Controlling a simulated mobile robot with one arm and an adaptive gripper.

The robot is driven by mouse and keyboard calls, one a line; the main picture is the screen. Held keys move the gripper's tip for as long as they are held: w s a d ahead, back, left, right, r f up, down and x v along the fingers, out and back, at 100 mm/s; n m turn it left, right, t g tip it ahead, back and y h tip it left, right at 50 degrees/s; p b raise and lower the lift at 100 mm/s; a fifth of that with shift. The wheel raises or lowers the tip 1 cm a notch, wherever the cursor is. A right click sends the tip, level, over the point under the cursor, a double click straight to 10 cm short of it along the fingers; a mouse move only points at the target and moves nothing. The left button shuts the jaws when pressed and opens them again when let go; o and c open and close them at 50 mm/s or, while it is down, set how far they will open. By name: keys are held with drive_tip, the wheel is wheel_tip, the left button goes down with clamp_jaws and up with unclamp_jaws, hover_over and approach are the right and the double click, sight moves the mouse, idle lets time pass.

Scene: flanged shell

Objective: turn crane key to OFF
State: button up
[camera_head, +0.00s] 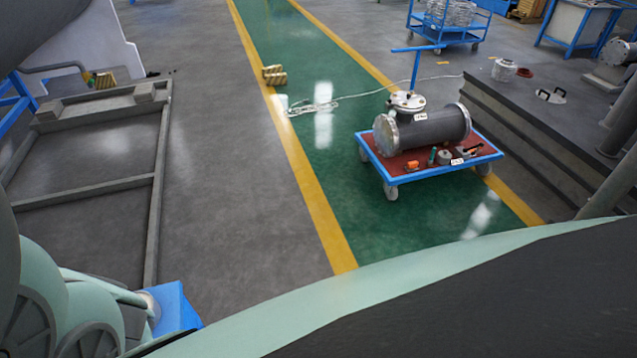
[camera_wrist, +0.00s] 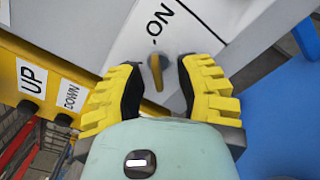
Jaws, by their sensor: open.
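The crane key (camera_wrist: 157,72) shows in the wrist view as a brass-yellow bar on a grey round switch, set on a pale panel (camera_wrist: 200,22). The bar stands nearly upright in the picture, with its upper end near the short mark beside the printed ON label (camera_wrist: 161,18). No OFF label is in sight. My gripper (camera_wrist: 156,84), with yellow ribbed fingers and black pads, is open. Its fingers are on either side of the key, with a gap visible on both sides. The head view does not clearly show the key or the gripper.
A yellow part with UP (camera_wrist: 32,78) and DOWN (camera_wrist: 70,96) labels lies left of the panel. A blue surface (camera_wrist: 285,120) is at right. In the head view, a blue cart (camera_head: 430,172) carrying a flanged shell (camera_head: 430,128) stands on the green lane.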

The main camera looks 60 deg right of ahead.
drive_tip(key=shift+a, duration=0.2)
drive_tip(key=shift+o, duration=0.5)
clamp_jaws()
drive_tip(key=shift+d, duration=0.1)
